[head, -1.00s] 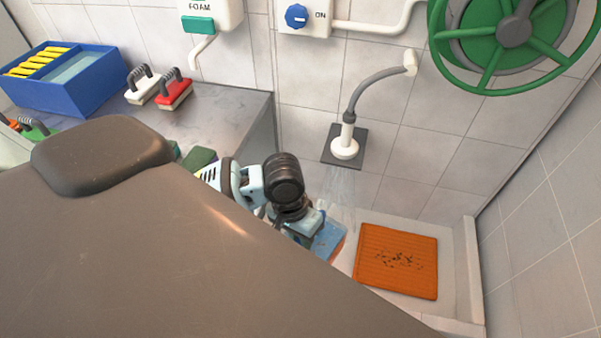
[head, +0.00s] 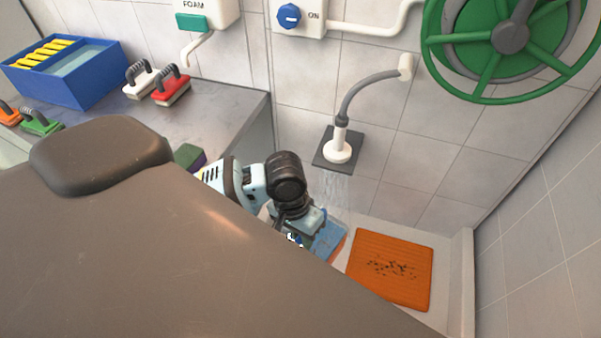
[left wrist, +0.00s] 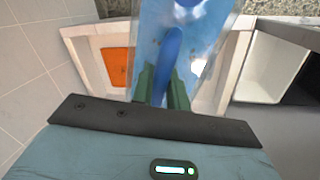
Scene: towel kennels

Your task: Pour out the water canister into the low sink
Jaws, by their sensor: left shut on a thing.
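My left gripper (left wrist: 162,92) is shut on the blue handle (left wrist: 171,50) of a clear bluish canister (left wrist: 205,35) in the left wrist view. In the head view the canister (head: 328,240) shows only in part, past my wrist and beside the orange mat. I cannot tell how far it is tilted or whether water leaves it. The low sink (head: 463,275) is a pale walled basin at the lower right with the mat inside; its rim also shows in the left wrist view (left wrist: 80,31). My right gripper is not in view.
The orange ribbed mat (head: 388,270) has dark specks. A spray head (head: 338,150) on the wall above has faint streaks below it. A green wheel reel (head: 510,40) hangs at upper right. The steel counter (head: 225,110) holds brushes and a blue bin (head: 65,75).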

